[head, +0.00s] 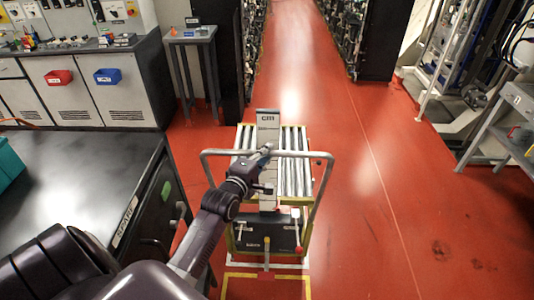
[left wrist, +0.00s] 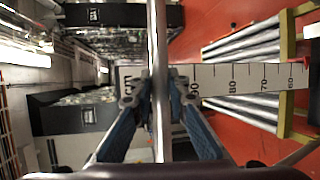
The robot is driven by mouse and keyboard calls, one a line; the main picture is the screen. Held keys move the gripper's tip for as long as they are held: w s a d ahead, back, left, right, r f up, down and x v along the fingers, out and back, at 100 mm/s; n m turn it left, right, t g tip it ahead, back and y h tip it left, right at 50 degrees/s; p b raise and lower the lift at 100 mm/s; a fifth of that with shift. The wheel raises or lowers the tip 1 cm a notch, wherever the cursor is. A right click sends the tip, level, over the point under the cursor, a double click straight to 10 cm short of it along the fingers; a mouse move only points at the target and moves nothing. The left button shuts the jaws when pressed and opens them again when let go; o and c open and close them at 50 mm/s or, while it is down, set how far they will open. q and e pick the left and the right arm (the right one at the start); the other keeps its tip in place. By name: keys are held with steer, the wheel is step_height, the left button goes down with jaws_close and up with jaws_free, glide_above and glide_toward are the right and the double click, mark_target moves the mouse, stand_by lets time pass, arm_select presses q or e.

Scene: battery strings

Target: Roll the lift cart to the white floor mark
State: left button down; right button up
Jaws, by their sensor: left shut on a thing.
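The lift cart (head: 248,243) stands on the red floor ahead of me, with a roller top (head: 295,170), a mast with a scale and a grey push handle (head: 327,180). My left gripper (head: 266,156) is at the middle of the handle's top bar. In the left wrist view its fingers (left wrist: 158,92) are shut on either side of the handle bar (left wrist: 157,50). The scale (left wrist: 245,78) and rollers (left wrist: 240,45) show beyond. My right gripper is not in view.
A dark bench (head: 75,185) is close on the left of the cart. A small grey table (head: 192,36) stands behind it. Racks (head: 375,40) flank the far aisle. A grey workbench (head: 515,105) is at the right. The red floor (head: 370,210) right of the cart is clear.

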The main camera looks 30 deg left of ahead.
arm_select(q)
steer(key=shift+w+a+r, duration=0.3)
steer(key=shift+r, duration=0.05)
steer(key=shift+w+a+f, duration=0.2)
steer(key=shift+w+f, duration=0.1)
steer(key=shift+w, duration=0.15)
steer(key=c, duration=1.9)
jaws_free()
steer(key=shift+f, duration=0.1)
steer(key=shift+o, duration=0.3)
steer(key=shift+s+d, duration=0.1)
steer(key=shift+s, duration=0.05)
steer(key=shift+s, duration=0.35)
steer(key=v, duration=1.1)
steer(key=shift+d+r, duration=0.15)
steer(key=shift+r, duration=0.05)
